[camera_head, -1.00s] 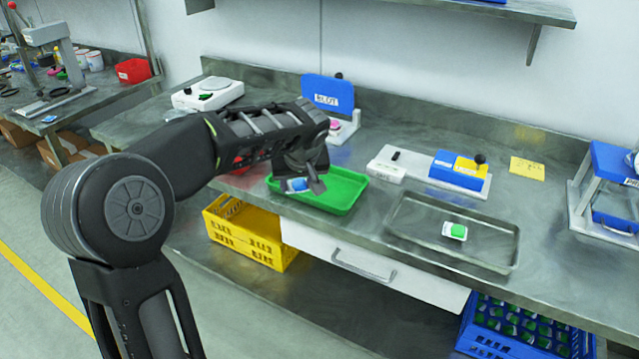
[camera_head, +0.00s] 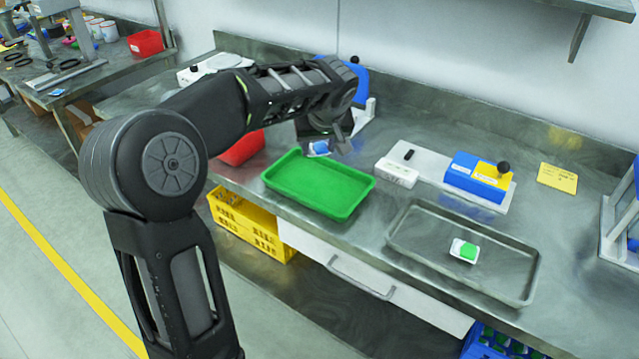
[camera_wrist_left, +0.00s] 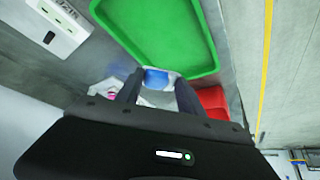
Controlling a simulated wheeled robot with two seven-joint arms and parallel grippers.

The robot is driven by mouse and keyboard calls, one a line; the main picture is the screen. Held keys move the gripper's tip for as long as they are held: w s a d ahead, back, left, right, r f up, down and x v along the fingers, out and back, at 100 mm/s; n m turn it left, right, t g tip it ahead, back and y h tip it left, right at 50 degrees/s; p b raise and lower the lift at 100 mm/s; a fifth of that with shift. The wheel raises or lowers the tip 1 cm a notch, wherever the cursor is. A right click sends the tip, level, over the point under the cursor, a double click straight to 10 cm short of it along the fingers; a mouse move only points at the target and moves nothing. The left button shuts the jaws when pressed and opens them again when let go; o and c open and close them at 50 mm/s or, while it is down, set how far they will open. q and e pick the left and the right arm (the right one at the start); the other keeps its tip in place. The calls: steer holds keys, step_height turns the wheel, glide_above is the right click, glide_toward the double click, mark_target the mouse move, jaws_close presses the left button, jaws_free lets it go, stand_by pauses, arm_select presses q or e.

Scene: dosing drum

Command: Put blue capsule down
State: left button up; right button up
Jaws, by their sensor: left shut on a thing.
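The blue capsule, blue and white (camera_head: 319,148), is between the fingers of my left gripper (camera_head: 330,146), above the far edge of the green tray. The capsule also shows in the left wrist view (camera_wrist_left: 156,79), held between the two dark fingers. My left gripper is shut on it. The green tray (camera_head: 318,190) is empty as far as I can see. I cannot tell the exact height of the capsule above the bench. My right gripper is in neither view.
A steel tray (camera_head: 420,245) with a green and white capsule (camera_head: 464,250) lies to the right. A blue and yellow device (camera_head: 478,178) stands behind it. A red bin (camera_head: 242,148) is left of the green tray. A yellow crate (camera_head: 250,226) sits below the bench.

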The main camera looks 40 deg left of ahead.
arm_select(q)
glide_above(318, 185)
steer(key=s+d, duration=0.1)
steer(key=shift+s+d+f, duration=0.15)
steer(key=shift+f, duration=2.35)
steer(key=shift+f+p, duration=0.3)
steer(key=shift+f, duration=2.2)
steer(key=shift+f, duration=0.1)
steer(key=shift+f+b, duration=0.1)
steer(key=shift+b, duration=0.2)
steer(key=o, duration=1.3)
steer(key=shift+r+p, duration=0.3)
steer(key=shift+p, duration=0.05)
steer(key=b+v, duration=0.1)
steer(key=v, duration=1.1)
